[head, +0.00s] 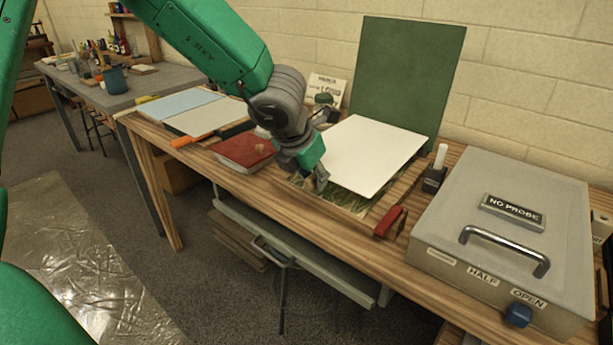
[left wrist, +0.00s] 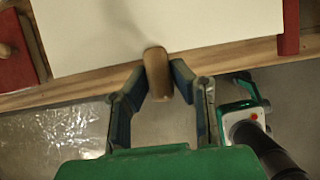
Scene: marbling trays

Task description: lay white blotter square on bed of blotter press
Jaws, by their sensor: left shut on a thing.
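The white blotter square (head: 372,155) is over the bed of the blotter press (head: 350,205), whose green patterned surface shows along the square's near left edge. I cannot tell whether the square touches the bed. My left gripper (head: 318,180) is at the square's near left corner. In the left wrist view its fingers (left wrist: 157,85) are shut on a tan tab (left wrist: 156,70) at the edge of the white square (left wrist: 150,30). The green press lid (head: 408,75) stands upright behind. A red handle (head: 390,221) is at the press's front right. My right gripper is not in view.
A grey box (head: 510,190) labelled NO PROBE, with a metal handle, stands right of the press. A red book-like block (head: 244,150), a grey sheet (head: 210,117) and a pale blue sheet (head: 178,104) lie to the left. A small black holder (head: 435,178) stands between press and box.

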